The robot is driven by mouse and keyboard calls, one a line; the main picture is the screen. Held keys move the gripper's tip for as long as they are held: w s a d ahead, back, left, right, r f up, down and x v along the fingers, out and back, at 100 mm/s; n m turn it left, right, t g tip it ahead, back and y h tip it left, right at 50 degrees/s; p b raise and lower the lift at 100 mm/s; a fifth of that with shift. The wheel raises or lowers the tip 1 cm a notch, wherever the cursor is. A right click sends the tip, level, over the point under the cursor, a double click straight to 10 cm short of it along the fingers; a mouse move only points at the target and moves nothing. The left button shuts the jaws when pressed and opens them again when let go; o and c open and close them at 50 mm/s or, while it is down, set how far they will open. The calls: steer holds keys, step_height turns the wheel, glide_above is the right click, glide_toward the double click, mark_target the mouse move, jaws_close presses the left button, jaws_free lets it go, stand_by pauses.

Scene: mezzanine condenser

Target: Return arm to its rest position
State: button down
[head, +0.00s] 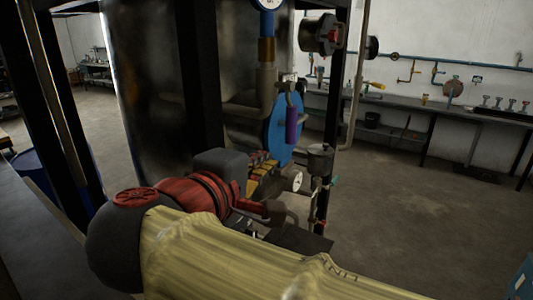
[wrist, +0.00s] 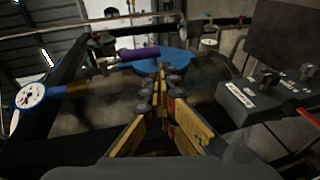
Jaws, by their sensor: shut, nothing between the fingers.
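My arm (head: 230,255), in a yellowish cloth sleeve, reaches across the bottom of the head view and bends back toward the equipment. My gripper (head: 264,162) has yellow and black fingers and is in front of the blue disc (head: 284,140). In the wrist view my gripper (wrist: 160,88) points forward with its fingers together and nothing between them. The blue disc (wrist: 172,60) and a purple handle (wrist: 138,54) lie beyond the fingertips. The purple handle (head: 291,124) also shows in the head view. I cannot tell how far the fingertips are from the disc.
A blue-rimmed gauge (wrist: 32,95) is left of my gripper in the wrist view. A grey box with black knobs (wrist: 262,98) is at right. Dark frame posts (head: 200,75) and a large tank (head: 145,80) stand close. Open floor (head: 410,215) lies right, before a bench (head: 420,105).

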stand_by(0.3)
steer(key=s+f+g+y, duration=0.3)
steer(key=s+f, duration=0.1)
steer(key=f, duration=0.7)
steer(key=s+f+g+y, duration=0.2)
steer(key=s+f+g, duration=0.1)
steer(key=f, duration=0.8)
steer(key=s+d+f+m+g+y, duration=0.1)
steer(key=s+d+f+m, duration=0.2)
steer(key=d+m, duration=0.3)
steer(key=s+d+f+m+g+y, duration=0.1)
steer(key=s+d+f+m, duration=0.3)
steer(key=d, duration=0.5)
steer(key=shift+s+d+f+m, duration=0.25)
steer(key=shift+s+m, duration=0.65)
steer(key=shift+m, duration=0.2)
